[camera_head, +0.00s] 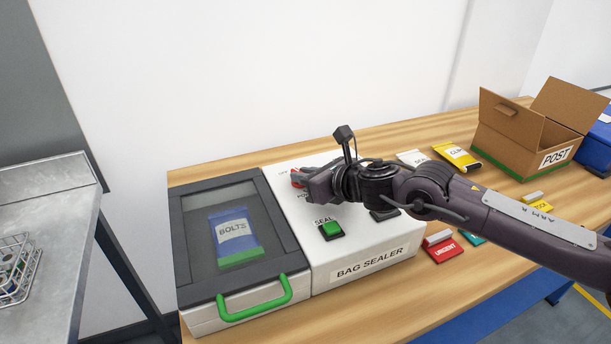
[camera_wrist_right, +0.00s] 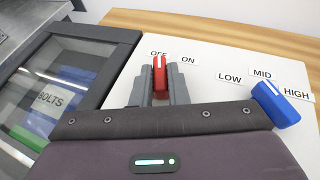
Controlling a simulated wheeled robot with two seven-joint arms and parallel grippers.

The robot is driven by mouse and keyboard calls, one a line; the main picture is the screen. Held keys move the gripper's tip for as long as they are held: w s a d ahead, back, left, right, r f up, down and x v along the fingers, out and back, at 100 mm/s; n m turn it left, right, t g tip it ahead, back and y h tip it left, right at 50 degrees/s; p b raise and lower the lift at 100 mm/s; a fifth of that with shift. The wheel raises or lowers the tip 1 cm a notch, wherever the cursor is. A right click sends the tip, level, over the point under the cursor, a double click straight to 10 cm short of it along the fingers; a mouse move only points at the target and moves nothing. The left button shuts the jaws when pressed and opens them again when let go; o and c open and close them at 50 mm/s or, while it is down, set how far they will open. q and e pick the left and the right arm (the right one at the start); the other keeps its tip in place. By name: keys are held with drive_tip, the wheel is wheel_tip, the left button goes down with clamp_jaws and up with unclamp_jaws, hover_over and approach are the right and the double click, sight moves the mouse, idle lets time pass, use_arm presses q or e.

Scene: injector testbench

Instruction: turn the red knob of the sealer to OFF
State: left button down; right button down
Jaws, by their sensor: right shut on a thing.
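The bag sealer (camera_head: 345,247) is a white box on the wooden table. Its red knob (camera_wrist_right: 160,78) stands between the two grey fingers of my right gripper (camera_wrist_right: 160,88) in the right wrist view. The gripper is shut on the knob. The knob's upper end, with a pale mark, lies just below the OFF label (camera_wrist_right: 158,54); the ON label (camera_wrist_right: 188,60) is to the right. In the head view only a little of the red knob (camera_head: 297,178) shows beside my right gripper (camera_head: 304,184). My left gripper is not in view.
A blue knob (camera_wrist_right: 275,105) by LOW, MID and HIGH sits right of the red one. A green SEAL button (camera_head: 331,229) is in front. The sealer's dark-framed lid (camera_head: 184,227) covers a BOLTS bag (camera_head: 233,235). Bags and a POST box (camera_head: 505,152) lie right.

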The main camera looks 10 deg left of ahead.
drive_tip(key=c, duration=1.4)
unclamp_jaws()
drive_tip(key=shift+c, duration=0.2)
drive_tip(key=shift+d, duration=0.1)
drive_tip(key=shift+s+d+r, duration=0.1)
drive_tip(key=shift+s+d, duration=0.05)
drive_tip(key=shift+d, duration=0.1)
drive_tip(key=b+v, duration=0.1)
drive_tip(key=v, duration=0.5)
drive_tip(key=shift+s+d, duration=0.15)
drive_tip(key=shift+s, duration=0.05)
drive_tip(key=shift+s+d+r, duration=0.2)
drive_tip(key=shift+d, duration=0.05)
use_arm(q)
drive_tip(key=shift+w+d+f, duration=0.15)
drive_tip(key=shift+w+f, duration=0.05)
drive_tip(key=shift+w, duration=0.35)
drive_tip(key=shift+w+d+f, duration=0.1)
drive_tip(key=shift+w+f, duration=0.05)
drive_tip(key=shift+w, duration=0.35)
